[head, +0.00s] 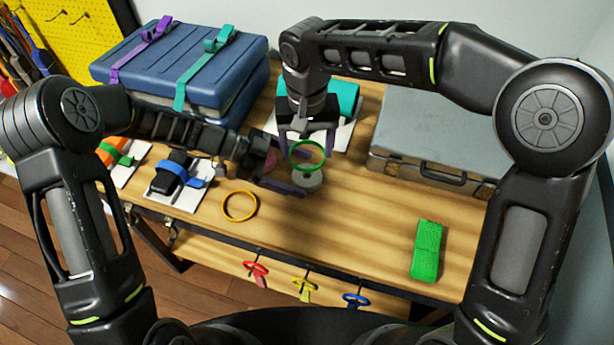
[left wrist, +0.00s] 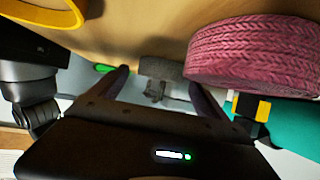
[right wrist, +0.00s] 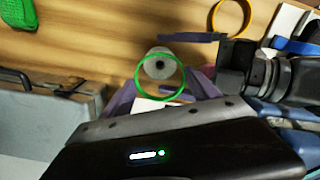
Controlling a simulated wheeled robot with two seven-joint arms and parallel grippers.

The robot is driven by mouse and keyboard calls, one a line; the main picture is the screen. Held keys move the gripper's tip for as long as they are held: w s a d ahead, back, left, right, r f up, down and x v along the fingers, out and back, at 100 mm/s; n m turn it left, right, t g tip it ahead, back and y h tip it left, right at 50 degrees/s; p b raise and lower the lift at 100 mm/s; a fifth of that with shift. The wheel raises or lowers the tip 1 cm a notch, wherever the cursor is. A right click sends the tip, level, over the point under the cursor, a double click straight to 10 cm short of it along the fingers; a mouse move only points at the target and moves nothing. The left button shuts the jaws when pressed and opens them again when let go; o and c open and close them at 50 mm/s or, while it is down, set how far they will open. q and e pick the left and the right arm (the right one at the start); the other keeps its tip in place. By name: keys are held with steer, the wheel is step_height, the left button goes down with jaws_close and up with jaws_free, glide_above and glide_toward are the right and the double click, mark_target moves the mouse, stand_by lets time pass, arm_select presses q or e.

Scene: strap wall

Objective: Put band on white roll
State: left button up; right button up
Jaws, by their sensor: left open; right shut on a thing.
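The green band (head: 306,169), a thin ring, is held by my right gripper (head: 308,140), which is shut on its edge. The white roll (head: 308,181), small and pale grey with a dark centre hole, stands on the table just below the band in the head view. In the right wrist view the band (right wrist: 139,88) overlaps the near edge of the white roll (right wrist: 153,54); I cannot tell the height gap. My left gripper (head: 291,171) is open and empty beside the roll, at its left. In the left wrist view its fingers are spread.
A pink woven roll (left wrist: 255,55) is close to my left gripper. An orange ring (head: 226,213) lies on the table at left. A teal roll (head: 346,97), blue cases (head: 165,75) and a grey case (head: 430,125) stand behind. A green strap bundle (head: 426,250) lies at right. Front-centre is clear.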

mark_target(307, 175)
arm_select(q)
steer(key=shift+d+f, duration=0.25)
steer(key=shift+d, duration=0.2)
jaws_close()
steer(key=shift+s, duration=0.1)
arm_select(e)
steer(key=shift+f, duration=2.55)
